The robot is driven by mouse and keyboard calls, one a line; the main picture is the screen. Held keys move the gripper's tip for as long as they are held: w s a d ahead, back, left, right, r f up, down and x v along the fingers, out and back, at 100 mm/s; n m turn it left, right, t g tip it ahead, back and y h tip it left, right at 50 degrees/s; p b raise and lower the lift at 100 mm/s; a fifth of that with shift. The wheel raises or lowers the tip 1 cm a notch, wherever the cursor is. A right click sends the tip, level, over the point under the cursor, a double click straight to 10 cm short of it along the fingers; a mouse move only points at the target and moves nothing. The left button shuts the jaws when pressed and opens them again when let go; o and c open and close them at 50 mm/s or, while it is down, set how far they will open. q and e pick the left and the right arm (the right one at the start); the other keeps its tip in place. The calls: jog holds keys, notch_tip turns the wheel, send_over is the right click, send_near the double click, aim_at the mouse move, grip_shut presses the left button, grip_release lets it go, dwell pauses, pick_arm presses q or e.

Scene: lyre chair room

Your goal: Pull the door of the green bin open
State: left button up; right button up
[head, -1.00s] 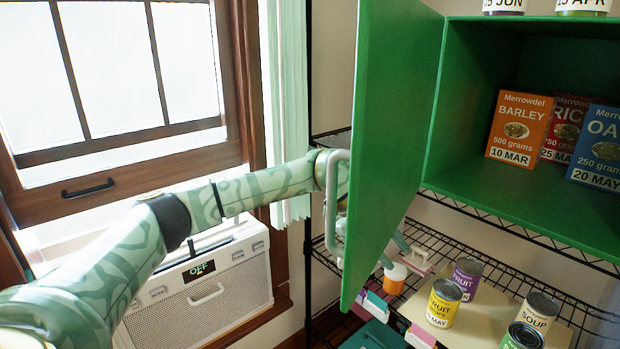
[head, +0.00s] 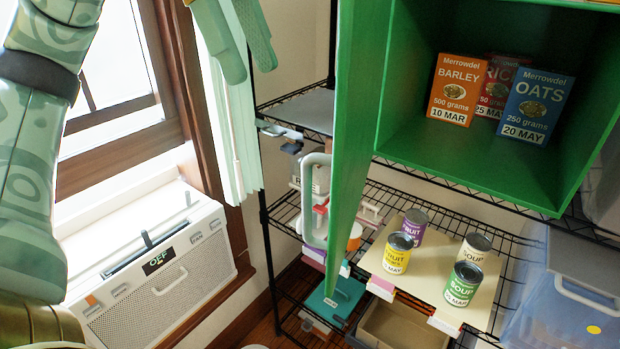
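The green bin (head: 480,178) is an open-fronted box on a black wire rack at the upper right. Its green door (head: 357,120) stands swung open to the left and shows nearly edge-on, so the inside of the bin is visible. A pale grey loop handle (head: 308,205) sits on the door's left face. My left gripper (head: 250,72) is at the top, left of the door and above the handle, clear of both. Its two fingers point down, apart and empty. My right gripper is out of view.
Boxes of barley (head: 458,90), rice (head: 497,80) and oats (head: 535,105) stand inside the bin. Several cans stand on a cream board (head: 418,283) below. A window and a white air unit (head: 160,285) are at the left.

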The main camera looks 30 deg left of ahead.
pick_arm(q)
jog(key=b+x, duration=0.2)
jog(key=x, duration=0.4)
jog(key=b, duration=0.1)
send_over(307, 232)
jog(key=f, duration=0.9)
jog(key=shift+w+a+f, duration=0.15)
jog(key=shift+w+f, duration=0.05)
jog(key=shift+w, duration=0.05)
grip_shut()
